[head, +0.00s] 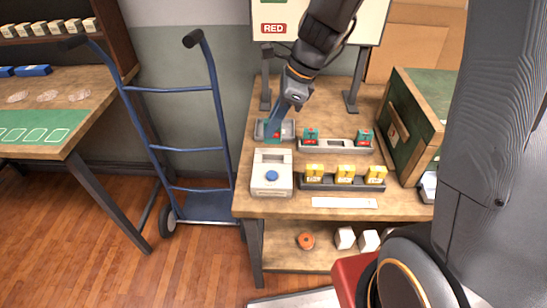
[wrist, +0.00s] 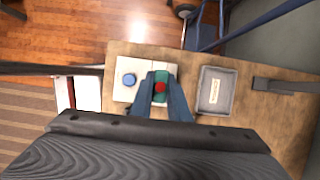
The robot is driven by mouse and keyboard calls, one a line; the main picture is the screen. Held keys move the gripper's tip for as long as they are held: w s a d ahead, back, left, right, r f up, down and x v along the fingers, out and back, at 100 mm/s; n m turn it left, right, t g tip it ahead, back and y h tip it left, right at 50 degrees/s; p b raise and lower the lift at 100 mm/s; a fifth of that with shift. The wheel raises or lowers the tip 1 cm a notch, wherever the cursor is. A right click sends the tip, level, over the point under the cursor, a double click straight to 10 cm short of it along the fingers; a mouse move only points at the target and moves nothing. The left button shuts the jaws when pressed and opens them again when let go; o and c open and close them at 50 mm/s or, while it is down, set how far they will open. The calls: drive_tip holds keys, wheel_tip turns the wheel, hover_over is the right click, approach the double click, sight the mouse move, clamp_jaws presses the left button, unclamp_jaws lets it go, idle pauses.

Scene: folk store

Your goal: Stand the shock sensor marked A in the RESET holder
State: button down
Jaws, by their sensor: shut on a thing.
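My gripper (head: 273,119) is shut on a teal sensor (head: 271,134) with a red spot on top. It holds the sensor in front of a small grey tray (head: 290,130) in the head view. In the wrist view the fingers (wrist: 160,92) flank the teal sensor (wrist: 160,78), between a white device with a blue button (wrist: 129,80) and the labelled grey tray (wrist: 228,92). The white device (head: 258,188) also shows in the head view, nearest the table's front left. No A mark or RESET lettering is readable. The sensor's underside is hidden.
Two other teal sensors (head: 311,135) (head: 364,137) stand in a grey rack (head: 340,147). Several yellow sensors (head: 345,171) stand in a dark rack (head: 330,186) in front. A green crate (head: 415,120) bounds the right. Sign posts (head: 265,85) rise behind. A blue hand truck (head: 188,148) stands left.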

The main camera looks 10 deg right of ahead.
sight(277, 142)
wheel_tip(277, 142, down, 9)
drive_tip(key=shift+r, duration=0.2)
drive_tip(key=shift+f, duration=0.1)
drive_tip(key=shift+f, duration=0.15)
drive_tip(key=c, duration=1.7)
unclamp_jaws()
